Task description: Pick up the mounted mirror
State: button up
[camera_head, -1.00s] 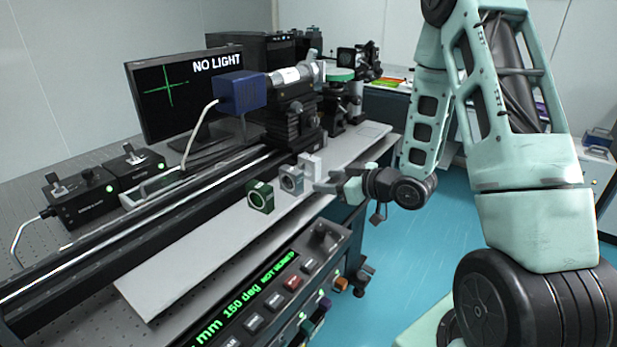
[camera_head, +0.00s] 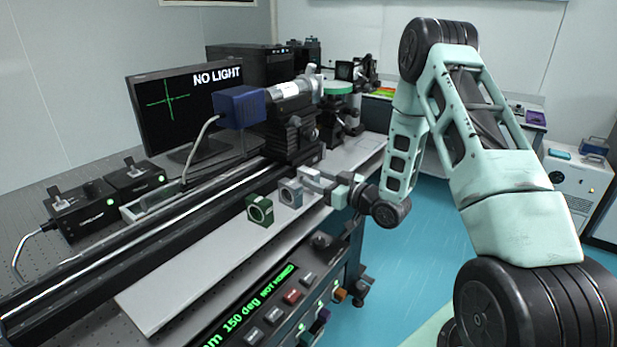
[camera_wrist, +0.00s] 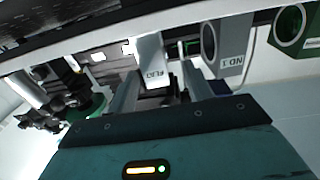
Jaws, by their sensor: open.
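A pale grey upright block (camera_wrist: 152,60) with a short label, hard to read, is the likely mounted mirror. In the wrist view it stands between the fingers of my gripper (camera_wrist: 160,75), with a gap visible beside it. My gripper is open and not closed on it. In the head view my gripper (camera_head: 320,182) reaches in from the right at the shelf's front edge, and its fingers largely cover the block. A grey ring mount marked ND 1 (camera_wrist: 209,45) stands beside it, also in the head view (camera_head: 291,192). The mirror face is not visible.
A green ring mount (camera_head: 260,210) stands left of the grey one, also in the wrist view (camera_wrist: 290,27). The light shelf (camera_head: 190,268) is bare farther left. A black rail (camera_head: 130,243) runs behind it. A monitor (camera_head: 178,115) reads NO LIGHT.

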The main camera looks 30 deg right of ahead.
aim_at(303, 173)
jog(key=shift+p+x, duration=1.05)
jog(key=shift+x, duration=2)
jog(key=shift+w+d+f, duration=0.1)
jog(key=shift+d+f, duration=0.05)
jog(key=shift+d, duration=0.1)
grip_shut()
